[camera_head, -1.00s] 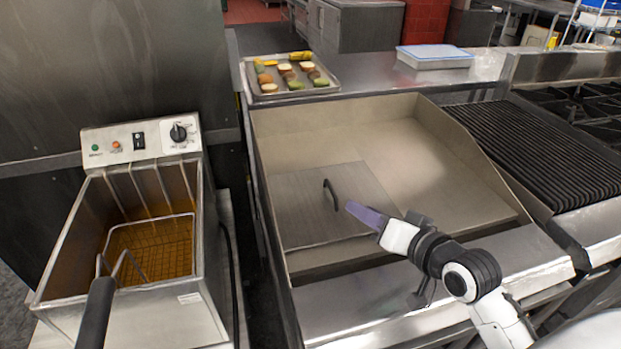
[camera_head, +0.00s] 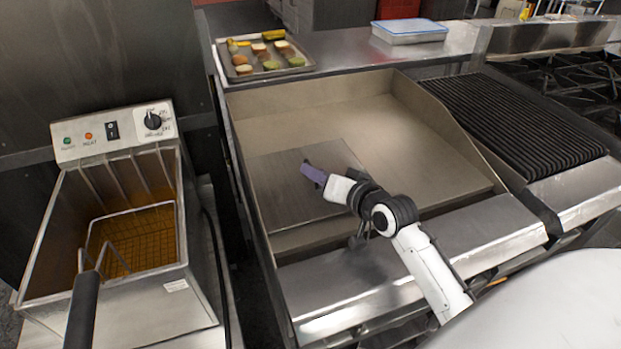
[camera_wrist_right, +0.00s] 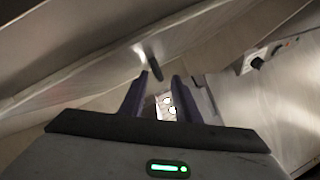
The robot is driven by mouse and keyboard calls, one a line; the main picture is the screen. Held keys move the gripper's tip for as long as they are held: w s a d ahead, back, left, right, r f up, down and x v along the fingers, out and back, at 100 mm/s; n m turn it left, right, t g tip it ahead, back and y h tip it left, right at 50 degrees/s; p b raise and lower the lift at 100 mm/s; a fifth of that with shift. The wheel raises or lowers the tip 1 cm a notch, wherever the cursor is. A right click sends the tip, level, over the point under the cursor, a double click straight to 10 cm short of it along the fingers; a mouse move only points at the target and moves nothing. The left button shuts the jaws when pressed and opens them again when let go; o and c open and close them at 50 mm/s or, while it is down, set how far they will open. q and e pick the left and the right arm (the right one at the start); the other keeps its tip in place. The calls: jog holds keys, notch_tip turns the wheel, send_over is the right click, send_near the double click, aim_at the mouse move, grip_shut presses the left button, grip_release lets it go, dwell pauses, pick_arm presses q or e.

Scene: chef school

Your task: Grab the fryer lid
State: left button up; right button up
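The fryer lid (camera_head: 277,202) is a flat square metal plate lying on the left part of the griddle (camera_head: 395,140). Its dark handle is mostly hidden behind my right gripper in the head view. In the right wrist view the handle (camera_wrist_right: 155,68) shows as a short dark bar just beyond the fingertips, roughly in line with the gap. My right gripper (camera_head: 312,172) is over the lid, with purple fingers. In the wrist view its two fingers (camera_wrist_right: 155,82) are apart with nothing held between them. My left gripper is not in view.
The open fryer (camera_head: 197,305) stands at left, with a wire basket (camera_head: 145,240) inside and a dark handle (camera_head: 82,310) sticking out in front. A food tray (camera_head: 240,73) and a blue-lidded container (camera_head: 410,30) sit behind. Raised walls edge the griddle; a ribbed grill (camera_head: 520,125) lies right.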

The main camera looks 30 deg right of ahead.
grip_shut()
jog(key=shift+r, duration=0.15)
